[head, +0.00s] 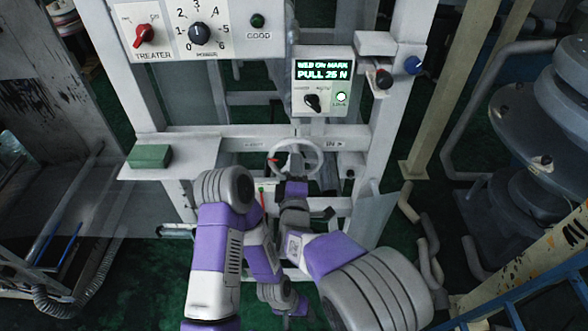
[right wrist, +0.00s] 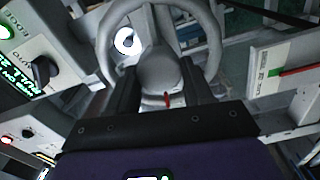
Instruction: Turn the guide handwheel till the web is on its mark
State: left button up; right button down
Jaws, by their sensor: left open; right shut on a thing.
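The guide handwheel (head: 278,151) is a pale ring on the front of the white frame, and its rim fills the top of the right wrist view (right wrist: 213,32). My right gripper (head: 295,181) is shut on its grey rounded hub (right wrist: 160,70), with one finger on each side. A small red pointer (right wrist: 166,98) shows below the hub. The display (head: 323,72) reads "WEB ON MARK" and "PULL 25 N". A white gauge plate with a green mark and red line (right wrist: 285,72) is at the right. My left gripper (head: 288,305) is open, low and away from the wheel.
A panel with a red treater switch (head: 145,36) and a power knob (head: 199,33) is at the upper left. A green block (head: 150,156) lies on the left shelf. A lamp (head: 341,97) beside the display glows green. Grey machinery stands at the right.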

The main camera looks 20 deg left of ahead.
jog(key=shift+c, duration=2.4)
grip_release()
jog(key=v, duration=0.7)
jog(key=shift+s+b, duration=0.3)
jog(key=shift+b, duration=0.15)
jog(key=shift+d, duration=0.15)
